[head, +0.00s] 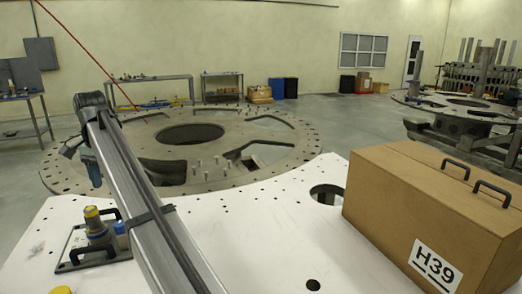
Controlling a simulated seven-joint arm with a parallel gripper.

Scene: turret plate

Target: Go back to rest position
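My arm crosses the left half of the head view, rising from the bottom edge to a dark joint at the upper left. Its far end hangs below that joint, over the left edge of the large round turret plate (290,150). Dark and blue-grey end parts show there, but I cannot make out gripper fingers, or whether anything is held. The white plate (270,235) lies in front, below the arm.
A cardboard box (395,205) marked H39 stands on the white plate at right. A handled fixture (72,254) with a yellow-topped cylinder (95,222) sits at left, beside the arm. Several pins (215,160) stand on the turret plate. Workbenches (155,80) stand at the back.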

